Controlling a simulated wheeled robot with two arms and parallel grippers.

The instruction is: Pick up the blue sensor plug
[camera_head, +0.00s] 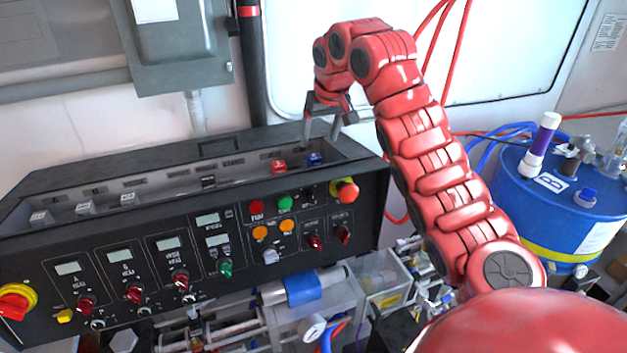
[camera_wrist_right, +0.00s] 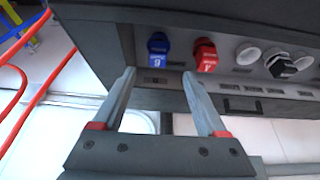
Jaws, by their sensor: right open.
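The blue sensor plug (camera_head: 315,159) sits in the recessed top row of the black control box (camera_head: 120,260), near its right end. It also shows in the right wrist view (camera_wrist_right: 158,47), next to the red plug (camera_wrist_right: 206,54). My right gripper (camera_head: 321,137) is above the right end of the box, close to the blue plug, with its fingers pointing down. In the right wrist view its two fingers (camera_wrist_right: 160,75) are spread apart with nothing between them, and the blue plug lies beyond the fingertips, apart from them. My left gripper is not seen.
The red plug (camera_head: 279,166) is just left of the blue one. White plugs (camera_head: 84,208) and a black one (camera_head: 209,182) stand further left in the row. A blue drum (camera_head: 560,200) stands at right. A grey wall box (camera_head: 180,45) hangs behind the control box.

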